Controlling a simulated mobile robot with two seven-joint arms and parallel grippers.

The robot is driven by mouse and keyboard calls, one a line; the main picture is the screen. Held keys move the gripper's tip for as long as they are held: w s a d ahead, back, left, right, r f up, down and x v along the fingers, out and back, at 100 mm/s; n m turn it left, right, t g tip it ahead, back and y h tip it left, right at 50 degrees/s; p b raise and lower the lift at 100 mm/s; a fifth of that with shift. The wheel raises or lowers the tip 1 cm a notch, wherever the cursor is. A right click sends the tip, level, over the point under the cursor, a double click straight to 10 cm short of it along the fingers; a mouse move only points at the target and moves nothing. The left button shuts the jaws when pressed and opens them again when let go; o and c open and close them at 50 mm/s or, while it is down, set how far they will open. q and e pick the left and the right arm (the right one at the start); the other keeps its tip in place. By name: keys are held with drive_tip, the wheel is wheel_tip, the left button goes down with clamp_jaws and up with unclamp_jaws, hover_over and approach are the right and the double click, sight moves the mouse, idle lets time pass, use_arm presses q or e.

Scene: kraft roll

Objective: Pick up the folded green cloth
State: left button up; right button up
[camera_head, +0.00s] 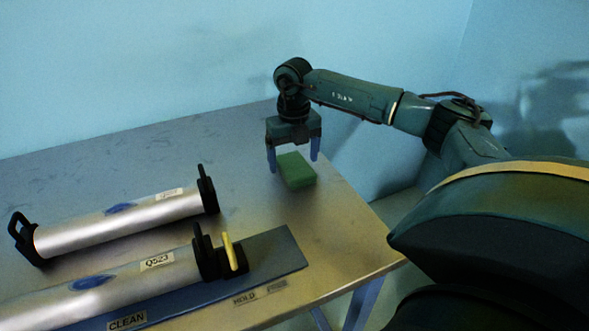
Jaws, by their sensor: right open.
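The folded green cloth (297,172) lies as a small flat block on the table, near its right side. My right gripper (293,165) points down over the cloth with its two blue fingers apart. One finger is at the left of the cloth and the other at its far right side. I cannot tell whether the fingers touch the cloth. The cloth shows no lift off the table. My left gripper is not in view.
Two silvery rolls with black end holders lie at the left: one farther back (125,223) and one nearer (110,285), labelled Q523. The nearer lies over a blue-grey mat (282,262) marked CLEAN. A yellow upright piece (229,251) stands there. The table's (345,235) right edge is near the cloth.

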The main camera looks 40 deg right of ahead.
sight(294, 163)
drive_tip(key=shift+f, duration=0.35)
drive_tip(key=shift+c, duration=0.4)
drive_tip(key=c, duration=1)
wheel_tip(294, 163, up, 10)
drive_tip(key=shift+p, duration=0.45)
